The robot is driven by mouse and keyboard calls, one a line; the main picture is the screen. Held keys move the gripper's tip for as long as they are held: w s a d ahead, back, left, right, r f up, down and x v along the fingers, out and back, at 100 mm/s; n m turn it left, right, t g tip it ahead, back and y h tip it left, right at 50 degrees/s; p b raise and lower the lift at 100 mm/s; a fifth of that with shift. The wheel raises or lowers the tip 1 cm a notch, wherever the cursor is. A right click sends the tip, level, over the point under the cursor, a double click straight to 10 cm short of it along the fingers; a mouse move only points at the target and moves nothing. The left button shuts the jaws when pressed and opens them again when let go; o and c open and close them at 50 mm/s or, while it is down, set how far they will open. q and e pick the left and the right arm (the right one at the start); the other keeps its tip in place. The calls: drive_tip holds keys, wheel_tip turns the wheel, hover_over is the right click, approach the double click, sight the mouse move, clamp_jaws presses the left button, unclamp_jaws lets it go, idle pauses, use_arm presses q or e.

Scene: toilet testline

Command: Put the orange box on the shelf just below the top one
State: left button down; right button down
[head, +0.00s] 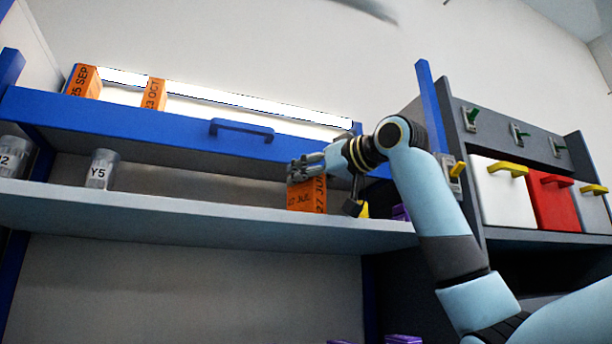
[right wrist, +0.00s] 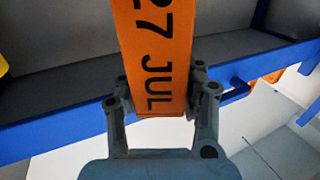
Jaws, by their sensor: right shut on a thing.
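The orange box (head: 306,196), marked 27 JUL, is at the right end of the grey shelf (head: 200,213) just below the blue-fronted top one (head: 150,128). My right gripper (head: 305,168) is shut on its upper part. In the right wrist view the orange box (right wrist: 155,50) sits between the two fingers of the right gripper (right wrist: 160,100). I cannot tell whether the box's bottom touches the shelf. My left gripper is not in view.
Clear jars, one marked Y5 (head: 102,169), stand at the shelf's left. Two orange boxes (head: 153,94) are on the top level. A blue handle (head: 242,130) juts from its front. White (head: 503,195) and red bins (head: 553,200) are at right. The shelf's middle is clear.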

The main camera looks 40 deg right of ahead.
drive_tip(key=shift+a, duration=0.1)
drive_tip(key=shift+f, duration=0.15)
drive_tip(key=c, duration=0.9)
unclamp_jaws()
drive_tip(key=shift+o, duration=0.3)
